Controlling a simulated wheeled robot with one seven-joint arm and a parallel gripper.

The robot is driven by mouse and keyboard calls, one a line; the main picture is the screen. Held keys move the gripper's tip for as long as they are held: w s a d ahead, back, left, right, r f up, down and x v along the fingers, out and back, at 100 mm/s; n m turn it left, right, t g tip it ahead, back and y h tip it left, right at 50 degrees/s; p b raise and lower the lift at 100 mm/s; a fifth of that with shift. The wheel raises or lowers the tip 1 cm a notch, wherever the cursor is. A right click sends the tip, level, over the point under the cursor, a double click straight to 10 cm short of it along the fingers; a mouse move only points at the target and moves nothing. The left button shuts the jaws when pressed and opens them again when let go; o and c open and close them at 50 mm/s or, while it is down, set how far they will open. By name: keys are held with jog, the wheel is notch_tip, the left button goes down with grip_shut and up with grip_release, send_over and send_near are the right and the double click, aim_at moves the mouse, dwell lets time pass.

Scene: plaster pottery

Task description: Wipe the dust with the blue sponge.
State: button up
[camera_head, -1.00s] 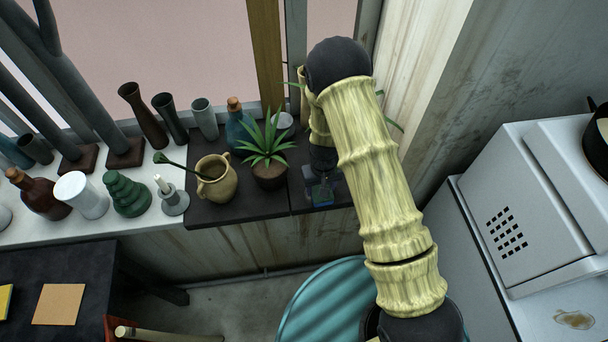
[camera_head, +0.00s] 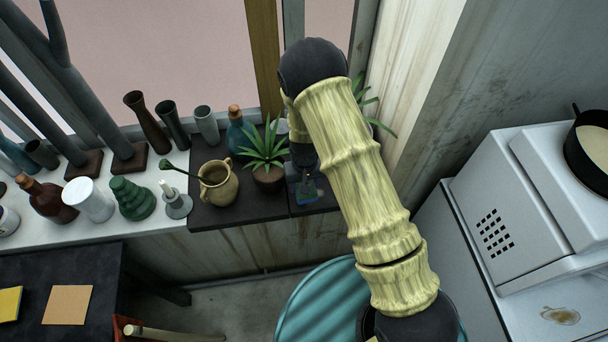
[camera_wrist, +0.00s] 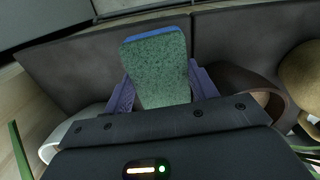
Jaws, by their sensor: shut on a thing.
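The sponge (camera_wrist: 158,70), with a speckled green face and a blue edge, stands between the purple fingers of my gripper (camera_wrist: 161,88) in the wrist view. My gripper is shut on it. In the head view my gripper (camera_head: 306,190) is low over the dark mat on the ledge, right of the potted plant, and the sponge is only a small bluish patch there. I cannot tell whether the sponge touches the mat. A brown smudge (camera_head: 561,315) lies on the white surface at the lower right. No dust clearly shows on the mat.
The potted plant (camera_head: 268,178) and a tan jug (camera_head: 217,184) stand close left of my gripper on the dark mat (camera_head: 240,213). Several bottles and vases line the ledge. A white appliance (camera_head: 520,210) with a pan (camera_head: 588,150) stands right. A teal round top (camera_head: 315,300) is below.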

jog(key=shift+w+r+p, duration=0.1)
jog(key=shift+r+p, duration=0.4)
jog(key=shift+r, duration=0.45)
jog(key=shift+s+a+r+p, duration=0.1)
jog(key=shift+s+r+p, duration=0.2)
jog(key=shift+r, duration=0.3)
jog(key=shift+w+d+f, duration=0.1)
jog(key=shift+w+d, duration=0.1)
jog(key=shift+s, duration=0.15)
jog(key=w+d+m, duration=0.2)
jog(key=d+m, duration=0.1)
jog(key=d, duration=1.1)
jog(key=a+n, duration=0.1)
jog(key=a, duration=0.3)
jog(key=s+a+n, duration=0.1)
jog(key=a, duration=0.4)
jog(key=s+a+n+p, duration=0.1)
jog(key=a, duration=0.4)
jog(key=shift+a, duration=0.1)
